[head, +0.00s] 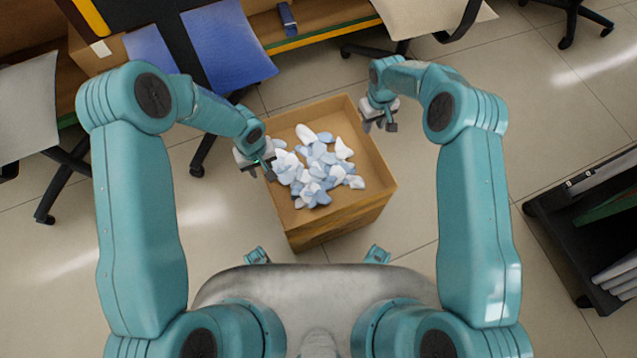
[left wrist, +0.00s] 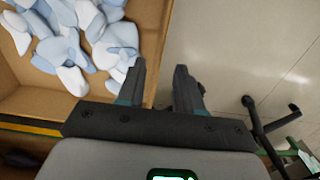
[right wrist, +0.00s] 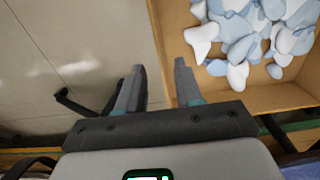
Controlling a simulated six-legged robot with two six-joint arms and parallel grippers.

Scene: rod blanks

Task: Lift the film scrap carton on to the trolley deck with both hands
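The film scrap carton (head: 345,219) is a brown open-topped box in front of me, apparently on the floor. It holds white and pale blue scraps (head: 318,170). My left gripper (head: 266,168) is at its left wall. In the left wrist view the open fingers (left wrist: 160,85) have the carton wall (left wrist: 161,50) between them, with a gap beside it. My right gripper (head: 383,122) is at the right wall, near the far corner. In the right wrist view its open fingers (right wrist: 158,83) also straddle the wall (right wrist: 158,35). I cannot identify a trolley deck for certain.
A dark shelved unit (head: 560,235) with folders and white rolls stands at the right. Blue chairs (head: 228,45) and a bench (head: 320,35) lie beyond the carton.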

